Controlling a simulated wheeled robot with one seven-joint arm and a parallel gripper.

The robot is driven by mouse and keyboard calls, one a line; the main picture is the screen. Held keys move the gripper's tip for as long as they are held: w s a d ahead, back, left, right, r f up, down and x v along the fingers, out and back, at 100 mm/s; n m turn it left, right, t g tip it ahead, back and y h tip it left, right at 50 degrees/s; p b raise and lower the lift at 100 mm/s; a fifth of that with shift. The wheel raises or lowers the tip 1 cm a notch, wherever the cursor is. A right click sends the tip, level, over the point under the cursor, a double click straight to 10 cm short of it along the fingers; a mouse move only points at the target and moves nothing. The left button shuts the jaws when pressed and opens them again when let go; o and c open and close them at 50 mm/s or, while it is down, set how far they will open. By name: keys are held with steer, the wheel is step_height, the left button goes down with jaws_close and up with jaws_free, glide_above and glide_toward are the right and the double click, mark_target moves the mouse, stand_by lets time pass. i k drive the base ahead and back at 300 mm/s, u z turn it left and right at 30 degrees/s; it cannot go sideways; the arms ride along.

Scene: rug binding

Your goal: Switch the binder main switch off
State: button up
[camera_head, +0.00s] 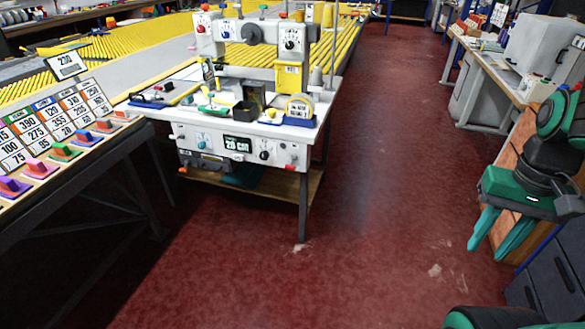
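The binder (250,70) is a white sewing-type machine on a white table, left of centre. Its front panel (215,140) carries a small display (237,144), a dark knob (264,155), a small red control (290,168) and a grey box with a lever (203,161) at the lower left. I cannot tell which of these is the main switch, or its position. My gripper (486,252), with green fingers, hangs at the right, far from the binder. Its fingers are apart, with nothing visible between them.
A bench with a board of numbered cards (58,118) and coloured blocks stands at the left. A workbench (490,70) with a grey machine is at the upper right. The red floor (370,180) between is clear.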

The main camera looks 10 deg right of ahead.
mark_target(290, 167)
steer(key=z, duration=0.05)
steer(key=i, duration=1)
steer(key=u, duration=0.05)
